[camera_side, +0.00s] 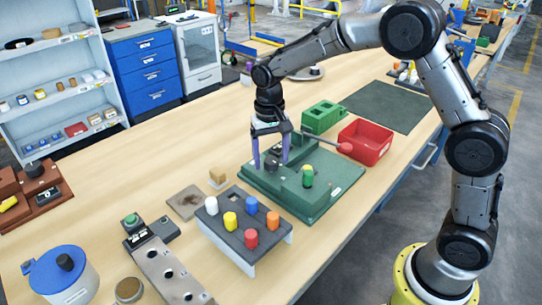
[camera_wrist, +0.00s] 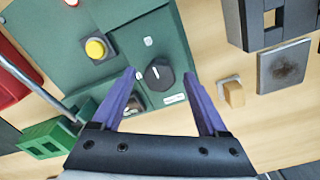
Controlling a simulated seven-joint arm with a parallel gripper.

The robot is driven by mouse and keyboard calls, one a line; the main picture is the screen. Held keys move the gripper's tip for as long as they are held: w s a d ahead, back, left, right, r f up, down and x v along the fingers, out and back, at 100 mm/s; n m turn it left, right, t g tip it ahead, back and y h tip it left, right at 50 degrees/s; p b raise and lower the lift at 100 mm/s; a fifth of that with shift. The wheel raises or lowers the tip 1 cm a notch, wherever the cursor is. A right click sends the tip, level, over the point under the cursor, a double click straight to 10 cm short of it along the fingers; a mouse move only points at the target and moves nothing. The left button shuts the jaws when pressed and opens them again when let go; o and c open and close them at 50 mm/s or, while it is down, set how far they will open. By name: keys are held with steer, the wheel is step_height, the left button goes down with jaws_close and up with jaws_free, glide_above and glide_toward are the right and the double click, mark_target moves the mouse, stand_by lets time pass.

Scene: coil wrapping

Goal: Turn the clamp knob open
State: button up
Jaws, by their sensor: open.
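The clamp knob (camera_side: 271,165) is a dark round knob on the green fixture (camera_side: 336,192). In the wrist view the knob (camera_wrist: 159,75) shows a white line on its top and a small white label beside it. My gripper (camera_side: 270,164) is open, its two purple fingers pointing down on either side of the knob. In the wrist view my gripper (camera_wrist: 160,74) has a fingertip left and right of the knob, with visible gaps. Whether the fingertips are level with the knob is hard to tell.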

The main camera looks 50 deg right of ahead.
mark_target(270, 160)
steer(key=shift+r, duration=0.1)
step_height(270, 160, up, 14)
steer(key=shift+a+f, duration=0.15)
steer(key=shift+f, duration=0.05)
stand_by(0.3)
steer(key=shift+r, duration=0.1)
